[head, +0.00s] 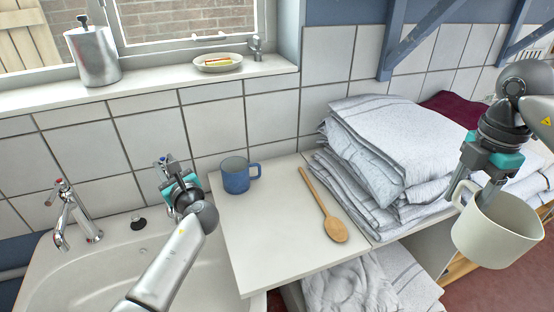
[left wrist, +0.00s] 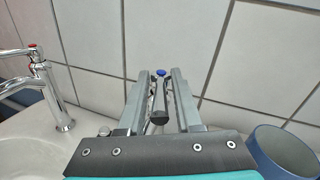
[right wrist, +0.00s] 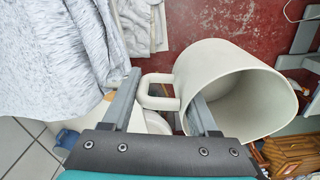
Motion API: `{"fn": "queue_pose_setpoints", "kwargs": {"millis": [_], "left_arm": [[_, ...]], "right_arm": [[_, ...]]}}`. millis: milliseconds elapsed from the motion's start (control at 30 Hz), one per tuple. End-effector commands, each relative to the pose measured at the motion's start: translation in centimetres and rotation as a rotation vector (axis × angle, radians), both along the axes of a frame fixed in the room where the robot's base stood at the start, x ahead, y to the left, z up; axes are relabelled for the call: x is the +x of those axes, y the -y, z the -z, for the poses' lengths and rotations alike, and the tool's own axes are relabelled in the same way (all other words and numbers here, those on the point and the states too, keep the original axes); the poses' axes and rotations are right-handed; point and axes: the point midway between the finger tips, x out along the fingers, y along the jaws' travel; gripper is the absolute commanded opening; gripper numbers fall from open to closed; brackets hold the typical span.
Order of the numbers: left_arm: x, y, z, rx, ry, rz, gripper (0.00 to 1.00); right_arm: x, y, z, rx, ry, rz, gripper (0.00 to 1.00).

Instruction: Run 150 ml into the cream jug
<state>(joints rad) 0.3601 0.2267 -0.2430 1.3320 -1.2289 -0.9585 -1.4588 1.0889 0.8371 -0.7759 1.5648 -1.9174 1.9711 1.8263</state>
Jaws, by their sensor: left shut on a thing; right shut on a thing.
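The cream jug (head: 497,240) hangs at the far right, out beyond the folded towels and away from the basin. My right gripper (head: 470,185) is shut on its handle. In the right wrist view the jug (right wrist: 243,95) is tilted in the picture and the part of its inside that shows looks empty. My left gripper (head: 170,172) is shut on the blue-marked tap (left wrist: 160,73) at the back of the white basin (head: 95,275). The gripper hides most of this tap, and its spout and any water cannot be made out.
A red-marked tap (head: 72,215) stands left on the basin. A blue mug (head: 237,178) and wooden spoon (head: 323,208) lie on the white board (head: 260,240). Folded towels (head: 385,150) are stacked beside it. The sill (head: 150,92) holds a metal canister (head: 93,55) and soap dish (head: 217,66).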

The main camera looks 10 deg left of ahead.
Motion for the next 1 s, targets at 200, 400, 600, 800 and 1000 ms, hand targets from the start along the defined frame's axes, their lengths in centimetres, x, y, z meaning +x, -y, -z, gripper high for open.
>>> {"fn": "queue_pose_setpoints", "kwargs": {"millis": [200,400,600,800,1000], "left_arm": [[1.0,0.8,0.4,-0.006,0.004,-0.190,0.00],[1.2,0.9,0.4,-0.003,0.004,-0.330,0.00],[1.3,0.9,0.4,-0.003,0.004,-0.433,0.00],[1.3,1.0,0.4,-0.001,0.003,-0.515,0.00],[1.3,0.9,0.4,-0.001,0.004,-0.581,0.00]], "right_arm": [[0.0,0.0,2.6,0.000,0.000,-0.001,0.00],[0.0,0.0,4.8,0.000,0.001,-0.001,0.00],[0.0,0.0,7.0,0.000,0.001,-0.001,0.00],[0.0,0.0,9.2,0.000,0.001,-0.001,0.00],[0.0,0.0,11.4,0.000,0.001,-0.001,0.00]]}}
